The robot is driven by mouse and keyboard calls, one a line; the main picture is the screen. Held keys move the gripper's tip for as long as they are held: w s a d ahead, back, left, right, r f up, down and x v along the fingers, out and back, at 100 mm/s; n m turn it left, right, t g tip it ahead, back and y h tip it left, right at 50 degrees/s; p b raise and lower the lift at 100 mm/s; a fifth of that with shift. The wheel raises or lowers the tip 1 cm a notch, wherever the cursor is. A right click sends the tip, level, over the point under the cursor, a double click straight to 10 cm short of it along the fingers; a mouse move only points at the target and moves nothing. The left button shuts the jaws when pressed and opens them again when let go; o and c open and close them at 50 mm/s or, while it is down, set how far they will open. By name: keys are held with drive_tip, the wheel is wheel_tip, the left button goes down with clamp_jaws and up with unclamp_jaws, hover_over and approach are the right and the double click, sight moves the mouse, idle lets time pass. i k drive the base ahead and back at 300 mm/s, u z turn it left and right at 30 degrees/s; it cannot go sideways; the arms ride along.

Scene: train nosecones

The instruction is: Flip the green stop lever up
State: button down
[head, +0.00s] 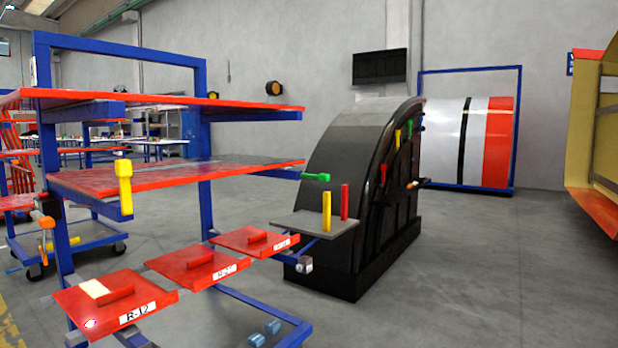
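A green lever (317,177) sticks out sideways, roughly level, from the right end of the middle red shelf of the blue rack. A yellow lever (125,187) stands upright at the front edge of the same shelf. My gripper is not in view, so its state and its distance from the green lever do not show.
The blue rack (62,210) with red shelves (170,176) fills the left. A grey plate (290,222) with a yellow and a red peg juts out below the green lever. Low red panels (190,262) lie in front. Grey floor (480,280) is clear at the right.

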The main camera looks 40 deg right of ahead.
sight(322, 176)
drive_tip(key=k, duration=0.65)
drive_tip(key=z, duration=0.8)
drive_tip(key=i, duration=1.7)
drive_tip(key=u, duration=0.65)
